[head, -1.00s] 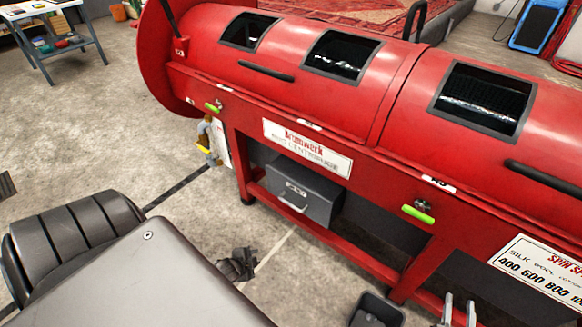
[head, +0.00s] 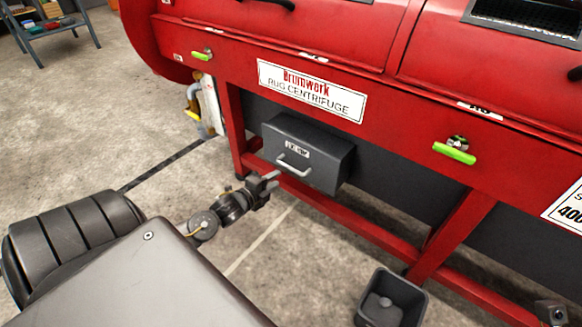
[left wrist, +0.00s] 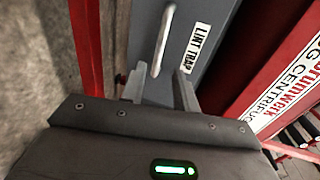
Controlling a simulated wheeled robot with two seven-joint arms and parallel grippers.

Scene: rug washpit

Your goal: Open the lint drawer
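The lint drawer (head: 325,172) is a dark grey box under the red centrifuge, with a pale bar handle (head: 293,167) and a small label on its front. It looks shut. In the left wrist view the drawer front (left wrist: 182,18) carries a LINT TRAP label (left wrist: 195,48), and the handle (left wrist: 160,42) lies ahead of the gap between my fingers. My left gripper (head: 269,179) is just in front of and below the handle; its fingers (left wrist: 159,90) are apart, empty and not clearly touching it. A dark part of my right arm (head: 553,312) shows at the lower right; its fingers cannot be made out.
The red centrifuge frame (head: 235,125) has a leg left of the drawer and a low rail (head: 350,227) beneath it. Green-handled latches (head: 455,153) sit on the beam. An open dark bin (head: 378,318) stands on the floor. The floor left of the frame is mostly clear.

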